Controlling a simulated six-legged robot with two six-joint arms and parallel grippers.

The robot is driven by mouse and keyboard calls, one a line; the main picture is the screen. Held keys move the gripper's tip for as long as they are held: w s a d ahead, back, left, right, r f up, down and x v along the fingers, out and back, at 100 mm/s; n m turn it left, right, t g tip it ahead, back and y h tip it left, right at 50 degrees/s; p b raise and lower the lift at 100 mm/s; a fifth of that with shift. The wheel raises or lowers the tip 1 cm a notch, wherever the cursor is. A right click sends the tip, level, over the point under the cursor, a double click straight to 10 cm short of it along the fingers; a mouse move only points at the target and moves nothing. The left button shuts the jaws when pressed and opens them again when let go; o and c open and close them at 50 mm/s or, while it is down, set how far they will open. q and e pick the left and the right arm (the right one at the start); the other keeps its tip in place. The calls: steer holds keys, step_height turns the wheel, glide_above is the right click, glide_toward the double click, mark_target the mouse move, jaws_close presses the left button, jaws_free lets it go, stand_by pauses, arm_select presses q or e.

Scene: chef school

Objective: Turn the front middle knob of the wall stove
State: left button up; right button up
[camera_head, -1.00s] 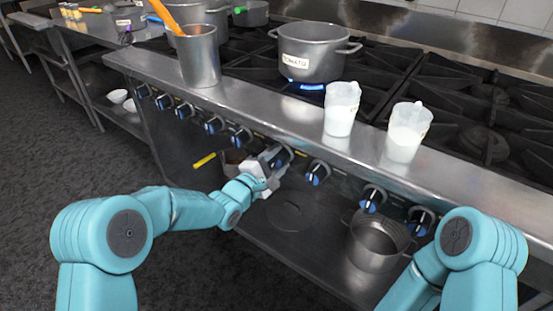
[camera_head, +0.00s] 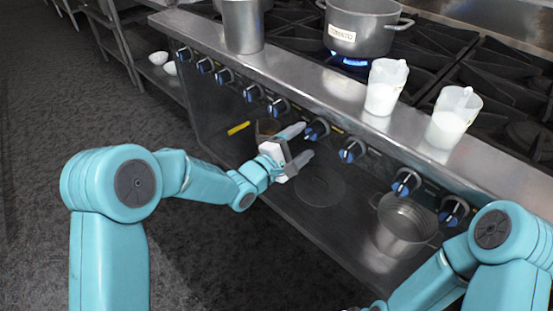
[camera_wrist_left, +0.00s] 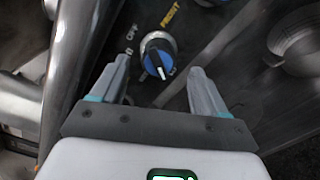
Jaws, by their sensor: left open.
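The wall stove (camera_head: 215,45) has a row of black and blue knobs along its sloping front panel. One knob (camera_head: 317,129) is directly ahead of my left gripper (camera_head: 308,140). In the left wrist view this knob (camera_wrist_left: 158,58) has a blue face with a white stripe, and sits by the printed words OFF and FRONT. My left gripper, also in the wrist view (camera_wrist_left: 160,67), is open, with one finger on each side of the knob as seen from the wrist. Nothing is between the fingers in the head view, and they look apart from the knob. My right gripper is out of view.
A pot labelled TOMATO (camera_head: 361,25) stands over a lit blue burner. Two white-filled jugs (camera_head: 385,86) (camera_head: 453,117) and a metal container (camera_head: 243,25) stand on the ledge. Neighbouring knobs (camera_head: 278,107) (camera_head: 352,150) flank this one.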

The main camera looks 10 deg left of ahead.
arm_select(q)
steer(key=v, duration=1.1)
